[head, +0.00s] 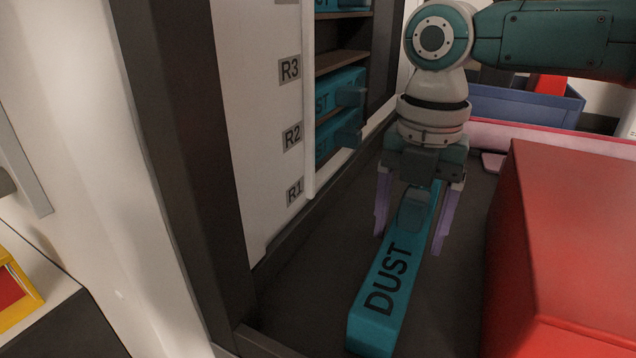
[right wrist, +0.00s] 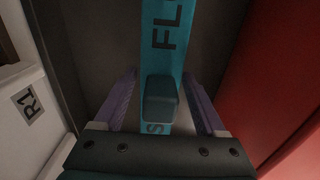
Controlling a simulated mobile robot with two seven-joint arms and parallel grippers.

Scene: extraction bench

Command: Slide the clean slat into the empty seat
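A teal slat (head: 385,285) marked DUST lies on the dark surface, its long side running away from me; whether it is the clean one I cannot tell. It also shows in the right wrist view (right wrist: 165,50), with a block-shaped handle (right wrist: 160,100) on top. My right gripper (head: 409,240) is open over it, with purple fingers on either side of the handle and gaps on both sides. Teal slats sit in the rack (head: 342,91) near labels R3 and R2. An empty seat (head: 345,40) shows above them, under another slat. My left gripper is not in view.
A large red box (head: 570,230) stands close on the right. The rack's white labelled panel (head: 255,120) and dark frame (head: 190,150) border the left. A blue bin (head: 510,105) stands behind. A yellow-framed object (head: 15,295) is at lower left.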

